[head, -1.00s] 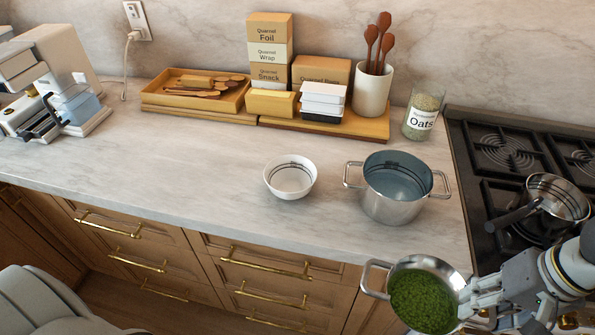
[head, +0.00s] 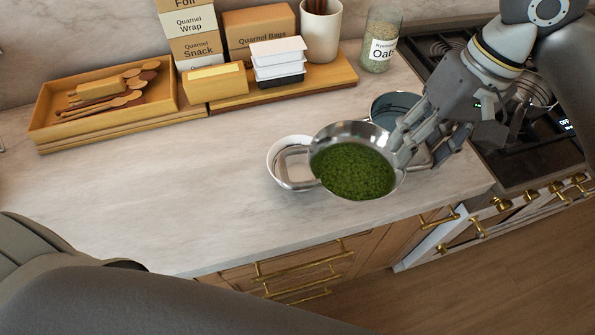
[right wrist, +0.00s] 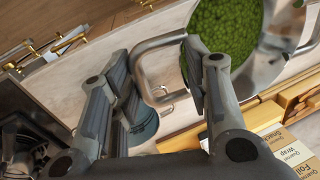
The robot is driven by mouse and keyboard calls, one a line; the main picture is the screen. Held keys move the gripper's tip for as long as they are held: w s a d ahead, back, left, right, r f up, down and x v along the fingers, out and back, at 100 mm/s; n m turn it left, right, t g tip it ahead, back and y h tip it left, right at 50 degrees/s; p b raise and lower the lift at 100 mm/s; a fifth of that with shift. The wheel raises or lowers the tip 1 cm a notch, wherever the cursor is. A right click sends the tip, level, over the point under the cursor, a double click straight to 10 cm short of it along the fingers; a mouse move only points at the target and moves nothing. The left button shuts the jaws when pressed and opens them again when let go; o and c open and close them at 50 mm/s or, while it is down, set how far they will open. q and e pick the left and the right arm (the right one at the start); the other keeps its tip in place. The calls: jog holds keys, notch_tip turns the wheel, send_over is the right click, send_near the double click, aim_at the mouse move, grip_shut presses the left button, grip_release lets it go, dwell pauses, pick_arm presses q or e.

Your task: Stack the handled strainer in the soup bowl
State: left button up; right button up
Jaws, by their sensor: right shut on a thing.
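The handled strainer (head: 320,140) is a round silver vessel with a loop handle on each side and green contents. My right gripper (head: 404,150) is shut on its right handle and holds it above the counter. The right wrist view shows the strainer (right wrist: 268,62) and a handle between the fingers of the gripper (right wrist: 156,68). My left gripper is not in view.
A two-handled pot (head: 388,104) stands behind the strainer, partly hidden by my right gripper. A wooden tray (head: 50,125), a board with boxes (head: 338,80) and an oats jar (head: 380,45) line the back. The stove is right. The counter left of the bowl is clear.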

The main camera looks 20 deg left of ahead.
jog(key=w+a+f+p, duration=0.25)
jog(key=w+a, duration=0.25)
jog(key=a, duration=0.3)
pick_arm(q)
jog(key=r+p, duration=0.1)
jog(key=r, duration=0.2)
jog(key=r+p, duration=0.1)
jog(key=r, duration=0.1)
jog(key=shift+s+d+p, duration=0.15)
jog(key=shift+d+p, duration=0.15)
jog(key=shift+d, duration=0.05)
pick_arm(e)
jog(key=w+a+f, duration=0.1)
jog(key=f, duration=0.3)
jog(key=w+a+f, duration=0.2)
jog(key=f, duration=0.3)
jog(key=shift+w+a+f, duration=0.25)
jog(key=shift+f, duration=0.05)
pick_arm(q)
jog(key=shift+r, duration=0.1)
pick_arm(e)
jog(key=shift+f, duration=0.2)
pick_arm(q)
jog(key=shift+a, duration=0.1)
pick_arm(e)
jog(key=o, duration=1.3)
jog(key=shift+o, duration=0.2)
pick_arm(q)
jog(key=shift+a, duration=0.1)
